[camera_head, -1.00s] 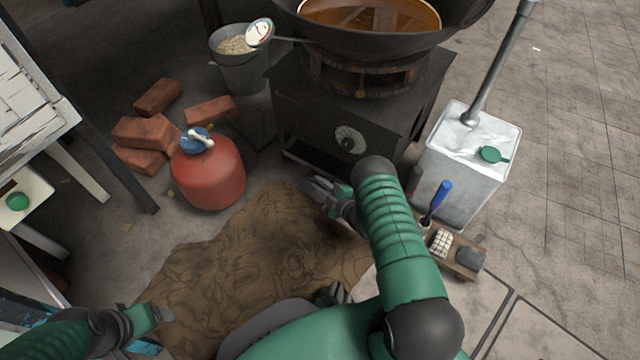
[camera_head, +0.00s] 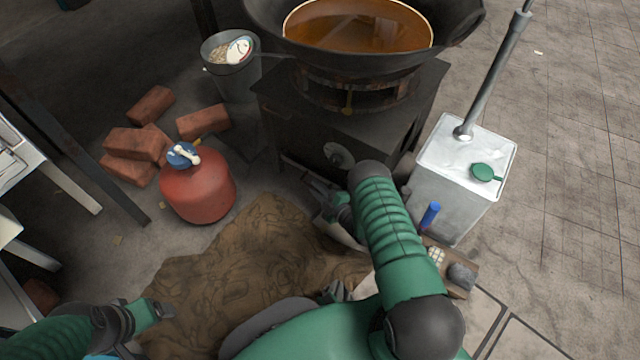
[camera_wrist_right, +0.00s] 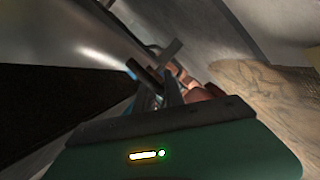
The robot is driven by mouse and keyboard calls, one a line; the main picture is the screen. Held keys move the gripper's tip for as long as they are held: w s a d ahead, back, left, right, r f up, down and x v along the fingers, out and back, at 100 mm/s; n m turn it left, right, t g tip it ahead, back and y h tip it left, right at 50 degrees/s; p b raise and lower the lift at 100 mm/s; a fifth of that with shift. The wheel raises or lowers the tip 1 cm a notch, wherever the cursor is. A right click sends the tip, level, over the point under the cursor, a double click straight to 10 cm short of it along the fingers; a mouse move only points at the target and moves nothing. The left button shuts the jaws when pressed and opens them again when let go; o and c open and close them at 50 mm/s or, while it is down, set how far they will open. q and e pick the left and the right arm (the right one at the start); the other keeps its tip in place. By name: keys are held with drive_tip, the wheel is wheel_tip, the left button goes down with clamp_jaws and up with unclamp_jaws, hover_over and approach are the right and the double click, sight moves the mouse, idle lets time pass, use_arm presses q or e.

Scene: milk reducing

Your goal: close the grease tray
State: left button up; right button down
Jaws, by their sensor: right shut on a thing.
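The black stove (camera_head: 290,115) stands at the upper middle of the head view. The grease tray (camera_head: 300,172) shows as a thin pale edge low on the stove's front, partly hidden by my right arm. My right gripper (camera_head: 328,203) is at that edge, below the knob, and is shut on the tray. How far the tray stands out is hard to tell. In the right wrist view the fingers (camera_wrist_right: 165,85) meet at a dark bar beside grey metal. My left gripper (camera_head: 160,309) is apart from the stove at the lower left; its jaw gap is unclear.
A wok of brown oil (camera_head: 358,28) sits on the stove. A red gas bottle (camera_head: 198,192) and bricks (camera_head: 135,143) stand left. A metal can (camera_head: 455,180) and a wooden caddy (camera_head: 458,283) are on the right. A crumpled brown cloth (camera_head: 240,265) covers the floor in front.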

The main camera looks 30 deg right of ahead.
drive_tip(key=shift+s+d+f, duration=0.15)
drive_tip(key=shift+d, duration=0.2)
drive_tip(key=c, duration=1.9)
unclamp_jaws()
drive_tip(key=shift+a, duration=0.15)
drive_tip(key=shift+o, duration=2)
drive_tip(key=shift+d, duration=0.2)
drive_tip(key=shift+s+a+r+p, duration=0.15)
drive_tip(key=shift+s+r+p, duration=0.05)
drive_tip(key=shift+r+p, duration=0.1)
use_arm(q)
wheel_tip(320, 180, up, 5)
drive_tip(key=p, duration=0.4)
drive_tip(key=shift+w+d, duration=0.1)
use_arm(e)
drive_tip(key=v, duration=0.6)
drive_tip(key=shift+s, duration=0.45)
